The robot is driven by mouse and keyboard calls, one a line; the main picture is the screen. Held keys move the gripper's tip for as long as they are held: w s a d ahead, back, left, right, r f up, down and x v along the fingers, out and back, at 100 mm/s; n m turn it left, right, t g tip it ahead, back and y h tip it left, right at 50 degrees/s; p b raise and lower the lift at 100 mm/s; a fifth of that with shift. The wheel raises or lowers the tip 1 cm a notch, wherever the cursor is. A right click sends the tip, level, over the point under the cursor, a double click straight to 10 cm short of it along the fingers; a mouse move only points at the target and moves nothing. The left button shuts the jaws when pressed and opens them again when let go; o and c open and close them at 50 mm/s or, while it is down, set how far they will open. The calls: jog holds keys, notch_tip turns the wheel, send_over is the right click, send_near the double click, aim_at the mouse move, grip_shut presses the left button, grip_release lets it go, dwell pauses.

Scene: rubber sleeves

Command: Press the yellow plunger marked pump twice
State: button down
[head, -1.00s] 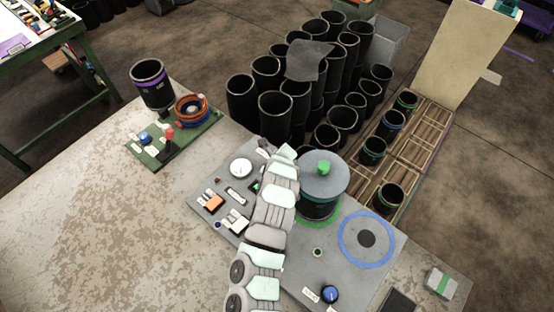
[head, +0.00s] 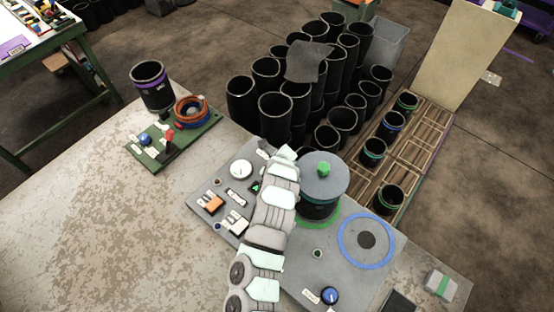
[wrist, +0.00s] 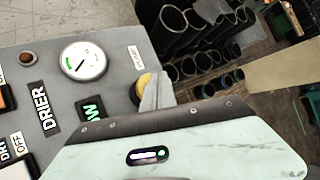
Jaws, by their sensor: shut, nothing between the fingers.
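The yellow plunger (wrist: 144,84) shows in the wrist view on the grey panel (wrist: 108,103), beside a small white label (wrist: 135,57) that is too tilted to read clearly. My gripper (wrist: 155,93) is shut and empty, its grey fingertips right at the plunger and covering part of its right side. I cannot tell whether they touch it or how far it is pressed. In the head view my arm reaches up across the panel and hides the plunger.
A round gauge (wrist: 84,60) and a DRIER label (wrist: 43,108) are near the plunger. A grey-lidded drum (head: 324,178) stands close right of my arm. Black sleeves (head: 275,112) crowd behind the panel. The tabletop (head: 110,225) at left is clear.

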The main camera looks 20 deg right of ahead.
jog(key=shift+f, duration=0.1)
dwell(0.7)
jog(key=shift+f+b, duration=0.35)
jog(key=shift+b, duration=0.2)
jog(key=shift+f+b, duration=0.7)
jog(key=shift+f, duration=0.25)
dwell(0.8)
jog(key=shift+r, duration=0.1)
jog(key=shift+r+p, duration=0.5)
jog(key=shift+r, duration=0.8)
jog(key=shift+r+p, duration=0.85)
jog(key=shift+r, duration=1.65)
